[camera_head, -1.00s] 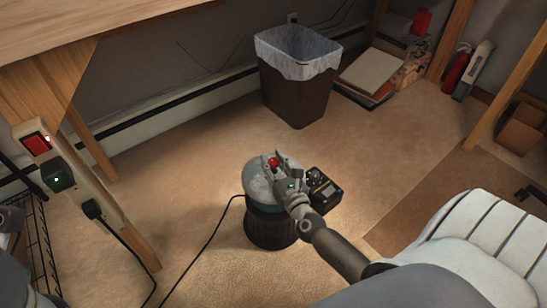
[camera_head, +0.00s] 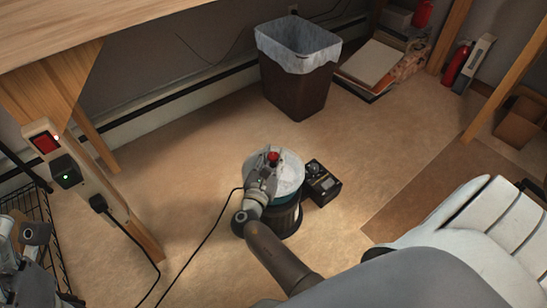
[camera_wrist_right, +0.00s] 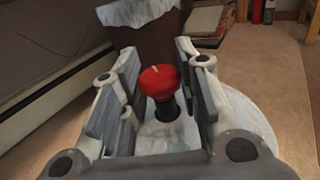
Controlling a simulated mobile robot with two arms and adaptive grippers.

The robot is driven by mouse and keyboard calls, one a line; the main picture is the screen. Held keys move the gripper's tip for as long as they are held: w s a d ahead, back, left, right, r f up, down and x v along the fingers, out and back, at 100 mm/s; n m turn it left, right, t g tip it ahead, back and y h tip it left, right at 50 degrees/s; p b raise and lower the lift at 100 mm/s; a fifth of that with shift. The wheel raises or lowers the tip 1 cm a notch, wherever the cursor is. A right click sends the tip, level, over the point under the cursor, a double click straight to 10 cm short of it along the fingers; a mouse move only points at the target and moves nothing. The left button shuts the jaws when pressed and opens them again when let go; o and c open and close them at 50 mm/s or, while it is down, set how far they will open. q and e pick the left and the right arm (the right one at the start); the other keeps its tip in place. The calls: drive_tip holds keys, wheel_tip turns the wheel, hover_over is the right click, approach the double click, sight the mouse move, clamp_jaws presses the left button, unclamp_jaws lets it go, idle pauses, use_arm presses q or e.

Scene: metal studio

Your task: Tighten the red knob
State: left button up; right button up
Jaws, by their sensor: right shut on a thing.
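The red knob (camera_head: 273,156) stands on the white, round top of a dark, drum-shaped machine (camera_head: 287,221) on the floor. In the right wrist view the knob (camera_wrist_right: 158,82) is a red cap on a black stem, with a pale mark on it.
A black box with a dial (camera_head: 322,184) stands right of the machine. A lined bin (camera_head: 298,90) stands behind. Carpet around the machine is mostly open.

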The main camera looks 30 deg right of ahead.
idle(0.5)
drive_tip(key=o, duration=1)
drive_tip(key=shift+o, duration=0.2)
